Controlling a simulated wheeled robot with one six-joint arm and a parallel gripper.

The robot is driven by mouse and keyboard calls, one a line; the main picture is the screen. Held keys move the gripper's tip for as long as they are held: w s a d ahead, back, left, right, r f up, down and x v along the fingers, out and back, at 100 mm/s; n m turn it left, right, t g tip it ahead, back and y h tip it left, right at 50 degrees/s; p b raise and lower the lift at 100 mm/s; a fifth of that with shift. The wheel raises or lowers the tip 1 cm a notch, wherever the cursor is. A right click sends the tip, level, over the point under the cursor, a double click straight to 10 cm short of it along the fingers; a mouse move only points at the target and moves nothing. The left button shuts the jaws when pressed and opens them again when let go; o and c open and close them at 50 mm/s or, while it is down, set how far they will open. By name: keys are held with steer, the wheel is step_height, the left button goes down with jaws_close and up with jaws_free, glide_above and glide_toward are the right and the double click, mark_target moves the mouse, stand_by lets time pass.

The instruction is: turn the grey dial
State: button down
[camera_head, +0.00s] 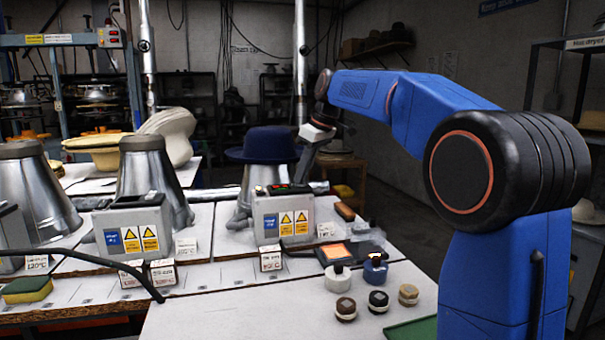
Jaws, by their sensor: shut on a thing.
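My gripper (303,178) reaches down at the top right corner of a grey control box (266,229) with a blue label and yellow warning labels. Its jaws are closed on a small part there, which I take to be the grey dial. The dial itself is hidden by the fingers and too small to make out. A dark display with a red light (283,188) sits on top of the box, left of the fingertips. A dark blue hat (265,144) rests on the metal form behind the box, just left of my gripper.
A second control box (130,232) and bare metal forms (148,180) stand to the left. In front are small bottles (338,278), several round knobs and an orange pad (347,251). A yellow sponge (27,289) lies at the left.

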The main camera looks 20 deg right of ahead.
stand_by(0.4)
steer(key=c, duration=1.9)
jaws_free()
steer(key=shift+o, duration=0.2)
steer(key=shift+r, duration=0.1)
steer(key=v, duration=1.7)
steer(key=shift+d+r, duration=0.1)
